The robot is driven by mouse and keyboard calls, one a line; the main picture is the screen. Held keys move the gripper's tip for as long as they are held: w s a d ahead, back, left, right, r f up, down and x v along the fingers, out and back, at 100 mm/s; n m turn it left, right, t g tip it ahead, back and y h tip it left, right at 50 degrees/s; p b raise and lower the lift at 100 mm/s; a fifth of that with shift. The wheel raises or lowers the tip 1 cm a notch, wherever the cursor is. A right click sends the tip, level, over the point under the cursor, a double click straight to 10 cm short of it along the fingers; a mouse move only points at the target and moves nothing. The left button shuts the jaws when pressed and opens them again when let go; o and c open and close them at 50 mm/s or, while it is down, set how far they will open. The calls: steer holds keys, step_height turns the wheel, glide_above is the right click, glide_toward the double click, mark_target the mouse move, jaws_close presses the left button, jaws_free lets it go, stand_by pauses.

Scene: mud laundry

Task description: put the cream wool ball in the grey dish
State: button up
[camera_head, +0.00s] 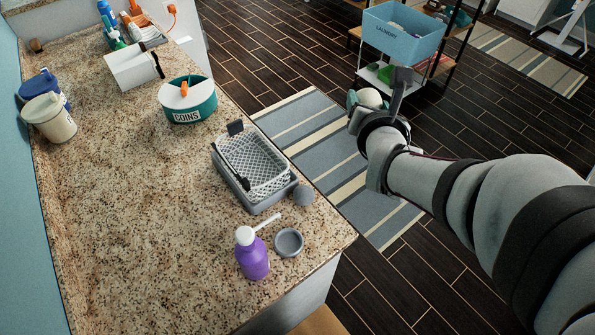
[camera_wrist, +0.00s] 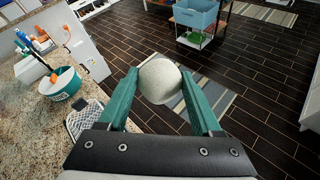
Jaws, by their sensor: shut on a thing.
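The cream wool ball (camera_wrist: 159,81) is held between the two teal fingers of my gripper (camera_wrist: 160,95) in the wrist view. In the head view the ball (camera_head: 369,98) shows partly behind my gripper (camera_head: 368,103), out over the floor and rug, right of the counter. The small round grey dish (camera_head: 289,242) stands on the counter near its front right corner, beside a purple pump bottle. It looks empty. My gripper is far above and beyond it. The dish does not show in the wrist view.
A purple pump bottle (camera_head: 252,255) stands left of the dish. A teal coin tub (camera_head: 188,101) and a blue laundry bin (camera_head: 402,33) stand farther off. The counter's left front is clear.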

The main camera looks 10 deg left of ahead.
steer(key=shift+w+d+r+n+y, duration=0.2)
steer(key=shift+w+d+r+y, duration=0.05)
steer(key=shift+d+r, duration=0.25)
steer(key=shift+w+d+r+n+y, duration=0.25)
steer(key=shift+d+r, duration=0.1)
steer(key=shift+d, duration=0.15)
steer(key=shift+w+d+r+n+y, duration=0.1)
steer(key=shift+w+d+n+y, duration=0.2)
steer(key=shift+y, duration=0.1)
steer(key=f+n+y, duration=0.1)
steer(key=w+f+n+g+y, duration=0.1)
steer(key=y, duration=0.1)
steer(key=a+f+n+y, duration=0.1)
steer(key=f, duration=0.1)
steer(key=shift+w+n+g, duration=0.25)
steer(key=shift+n+g, duration=0.1)
steer(key=shift+g, duration=0.05)
steer(key=s+a+f+n+g+y, duration=0.2)
steer(key=s+f+n+g+y, duration=0.5)
steer(key=s+f+n+g, duration=0.75)
steer(key=m+t, duration=0.2)
steer(key=t, duration=0.1)
glide_above(295, 243)
steer(key=shift+g, duration=0.25)
steer(key=f, duration=0.7)
steer(key=shift+s+d, duration=0.15)
steer(key=shift+d, duration=0.05)
steer(key=shift+a+f, duration=0.2)
steer(key=shift+f, duration=2)
